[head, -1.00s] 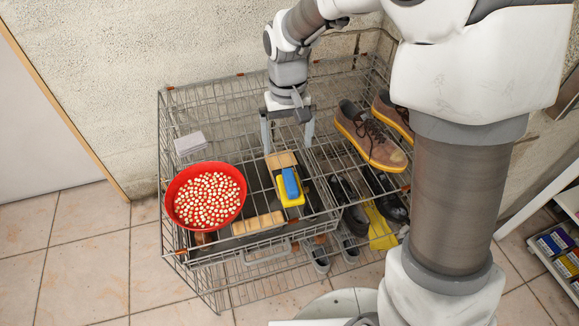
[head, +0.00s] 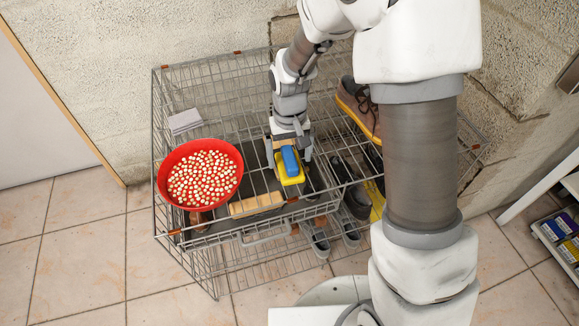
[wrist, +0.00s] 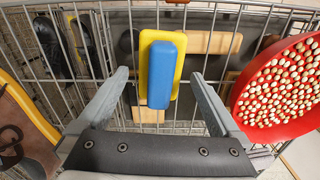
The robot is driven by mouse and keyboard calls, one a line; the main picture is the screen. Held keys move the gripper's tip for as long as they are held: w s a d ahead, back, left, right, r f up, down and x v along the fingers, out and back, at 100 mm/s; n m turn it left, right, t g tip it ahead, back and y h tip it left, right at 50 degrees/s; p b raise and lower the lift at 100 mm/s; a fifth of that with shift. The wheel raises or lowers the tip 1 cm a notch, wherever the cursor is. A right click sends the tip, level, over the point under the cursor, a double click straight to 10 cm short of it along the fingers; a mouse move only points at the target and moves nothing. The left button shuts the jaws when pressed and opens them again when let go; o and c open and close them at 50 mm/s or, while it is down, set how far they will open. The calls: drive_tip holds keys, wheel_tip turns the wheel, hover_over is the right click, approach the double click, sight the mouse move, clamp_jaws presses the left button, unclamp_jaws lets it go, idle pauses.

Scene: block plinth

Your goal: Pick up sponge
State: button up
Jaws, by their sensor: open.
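A blue block (head: 290,160) lies on top of a flat yellow piece (head: 291,180) in the wire rack's upper basket. I cannot tell whether they are one sponge or two things. The wrist view shows the blue block (wrist: 166,75) and the yellow piece (wrist: 147,65) near its middle. My gripper (head: 289,152) is open and empty, its fingers spread to either side of the blue block's near end in the wrist view (wrist: 161,76). Whether the fingertips are at the block's height is unclear.
A red bowl (head: 166,184) of pale round pieces stands left. A wooden block (head: 256,204) lies in front; another (wrist: 147,115) shows between my fingers. A grey slab (head: 185,121) lies behind the bowl. A brown shoe (head: 352,105) is to the right. The wire rack (head: 155,150) has raised sides.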

sight(288, 157)
drive_tip(key=shift+f, duration=0.8)
drive_tip(key=shift+c, duration=0.2)
drive_tip(key=c, duration=1.3)
drive_tip(key=shift+o, duration=0.2)
drive_tip(key=shift+r, duration=0.1)
drive_tip(key=shift+r, duration=0.45)
wheel_tip(288, 157, up, 4)
drive_tip(key=shift+s+a+f+p, duration=0.1)
drive_tip(key=shift+s+a+p, duration=0.05)
drive_tip(key=shift+p, duration=0.8)
drive_tip(key=s+a+r+p, duration=0.2)
drive_tip(key=s+a+r, duration=0.3)
drive_tip(key=s, duration=0.5)
drive_tip(key=shift+r, duration=0.6)
drive_tip(key=shift+a, duration=0.1)
